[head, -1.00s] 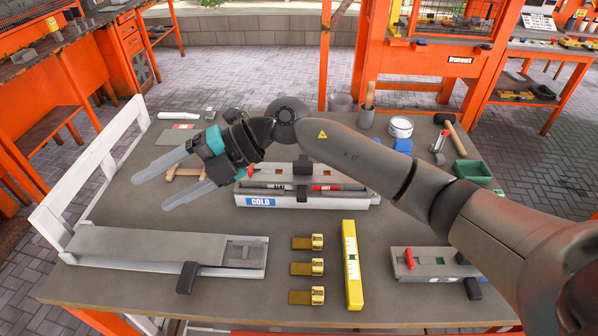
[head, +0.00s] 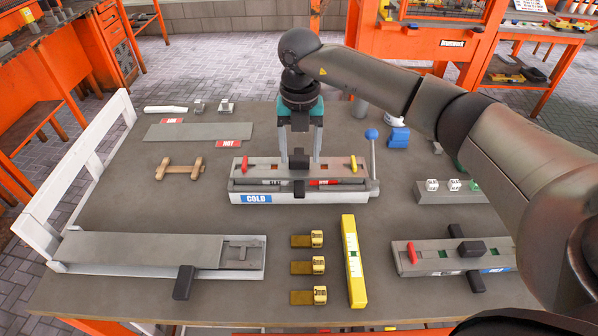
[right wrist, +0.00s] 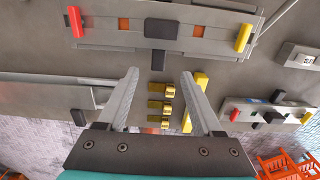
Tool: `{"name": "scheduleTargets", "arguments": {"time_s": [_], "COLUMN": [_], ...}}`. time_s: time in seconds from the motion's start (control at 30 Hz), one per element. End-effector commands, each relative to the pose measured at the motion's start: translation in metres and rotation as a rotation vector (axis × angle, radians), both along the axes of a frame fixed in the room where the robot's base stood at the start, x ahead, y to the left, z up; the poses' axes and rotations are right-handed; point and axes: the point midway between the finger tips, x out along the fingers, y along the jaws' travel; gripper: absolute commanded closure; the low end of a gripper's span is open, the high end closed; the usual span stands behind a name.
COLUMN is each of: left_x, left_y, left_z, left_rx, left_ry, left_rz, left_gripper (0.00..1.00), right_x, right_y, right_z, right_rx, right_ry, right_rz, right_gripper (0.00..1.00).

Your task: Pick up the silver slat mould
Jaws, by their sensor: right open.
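A long grey metal block, which I take for the silver slat mould (head: 263,170), lies at the middle of the table on a white-fronted tray (head: 340,196) labelled COLD. It has a red handle at its left end, a yellow one at its right end and a dark block at the front middle. My right gripper (head: 300,163) points down over its middle, fingers open and apart. In the right wrist view the mould (right wrist: 120,25) lies beyond the open fingertips (right wrist: 160,73), with nothing between them. I cannot tell whether the fingers touch it. My left gripper is not in view.
A blue-knobbed lever (head: 372,150) stands at the tray's right end. In front lie several brass pieces (head: 318,266) and a yellow level (head: 353,262). A long grey plate (head: 140,249) is at front left, another grey mould (head: 440,258) at front right. A wooden piece (head: 178,170) lies left.

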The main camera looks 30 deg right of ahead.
Motion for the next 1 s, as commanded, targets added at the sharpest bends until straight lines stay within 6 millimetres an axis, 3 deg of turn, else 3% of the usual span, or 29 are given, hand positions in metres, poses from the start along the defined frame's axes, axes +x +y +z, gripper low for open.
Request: {"name": "scheduleTargets", "arguments": {"time_s": [0.13,0.37,0.7,1.0], "left_x": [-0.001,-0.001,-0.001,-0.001], "left_y": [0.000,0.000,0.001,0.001], "left_z": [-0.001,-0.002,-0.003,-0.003], "left_rx": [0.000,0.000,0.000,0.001], "left_ry": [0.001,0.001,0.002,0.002], "left_rz": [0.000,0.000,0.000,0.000], "left_gripper": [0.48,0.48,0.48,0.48], "right_x": [-0.001,-0.001,-0.005,-0.005], "right_y": [0.001,0.001,0.004,0.004], "right_z": [-0.028,-0.044,-0.089,-0.092], "right_rx": [0.000,0.001,0.003,0.002], "right_ry": [0.003,0.000,0.001,-0.001], "right_rz": [0.002,0.003,0.002,0.004], "right_gripper": [0.32,0.32,0.32,0.32]}}
